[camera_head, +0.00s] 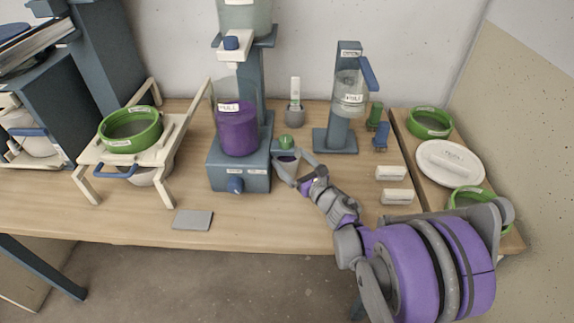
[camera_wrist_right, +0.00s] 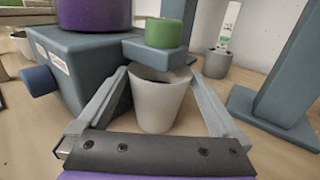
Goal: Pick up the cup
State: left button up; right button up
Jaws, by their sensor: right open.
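A light grey cup (camera_wrist_right: 157,103) stands upright on the table, in front of a small blue ledge with a green cylinder (camera_wrist_right: 163,33). In the head view the cup (camera_head: 286,157) is small and partly hidden by my gripper. My right gripper (camera_head: 291,167) is open, with one finger on each side of the cup. In the right wrist view my right gripper (camera_wrist_right: 160,95) has its fingers spread around the cup; whether they touch it I cannot tell. My left gripper is not in view.
A blue stand (camera_head: 240,178) with a purple-filled container (camera_head: 238,128) is just left of the cup. A grey holder (camera_head: 295,117) stands behind it, and another blue stand (camera_head: 336,140) is to the right. A grey plate (camera_head: 193,220) lies near the front edge.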

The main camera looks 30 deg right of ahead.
jog(key=c, duration=1.3)
